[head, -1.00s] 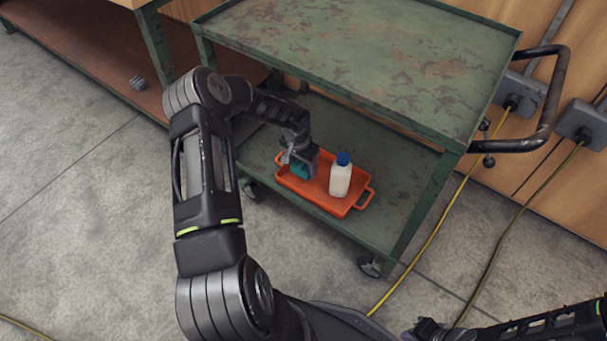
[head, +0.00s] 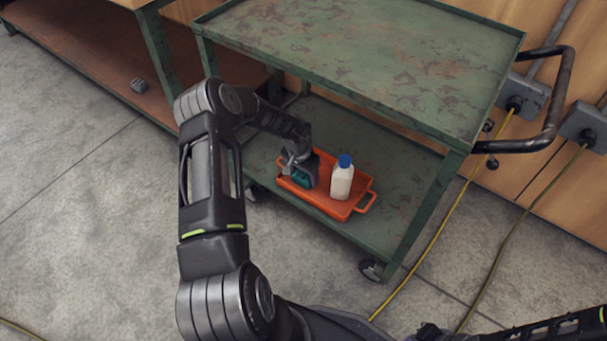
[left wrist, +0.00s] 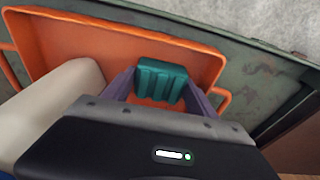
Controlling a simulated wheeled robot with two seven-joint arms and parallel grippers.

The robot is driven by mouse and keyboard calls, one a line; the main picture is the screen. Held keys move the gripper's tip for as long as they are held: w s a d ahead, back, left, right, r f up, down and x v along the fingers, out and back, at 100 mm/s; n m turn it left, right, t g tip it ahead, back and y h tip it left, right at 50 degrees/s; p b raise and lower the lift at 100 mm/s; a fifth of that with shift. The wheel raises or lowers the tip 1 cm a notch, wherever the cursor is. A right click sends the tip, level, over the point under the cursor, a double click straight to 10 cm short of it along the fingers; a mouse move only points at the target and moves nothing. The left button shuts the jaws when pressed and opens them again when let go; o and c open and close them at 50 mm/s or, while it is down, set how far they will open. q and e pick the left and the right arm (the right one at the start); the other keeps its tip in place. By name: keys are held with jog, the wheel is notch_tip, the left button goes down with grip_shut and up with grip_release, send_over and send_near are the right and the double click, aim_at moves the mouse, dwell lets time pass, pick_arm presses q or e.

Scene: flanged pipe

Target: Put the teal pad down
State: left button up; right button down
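The teal pad (head: 301,179) is in the left part of the orange tray (head: 338,209), low down between my left gripper's fingers. My left gripper (head: 300,168) points down over the tray, with its fingers against the pad's two sides. The left wrist view also shows the pad (left wrist: 160,82) between the fingertips (left wrist: 160,88), with the orange tray (left wrist: 100,38) floor around it. I cannot tell whether the pad's underside touches the tray floor. My right gripper is not in view.
A white bottle with a blue cap (head: 342,178) stands upright in the tray, just right of my left gripper. The tray sits on the lower shelf (head: 395,190) of a green cart. The cart's upper shelf (head: 370,60) overhangs behind. Clear shelf lies right of the tray.

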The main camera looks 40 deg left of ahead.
aim_at(301, 176)
pick_arm(q)
jog(key=o, duration=0.4)
jog(key=shift+c, duration=0.2)
jog(key=shift+r, duration=0.1)
jog(key=r+p, duration=0.1)
jog(key=r, duration=0.1)
jog(key=r+p, duration=0.1)
jog(key=r, duration=0.2)
jog(key=s+r+p, duration=0.1)
jog(key=r, duration=0.1)
jog(key=shift+r, duration=0.25)
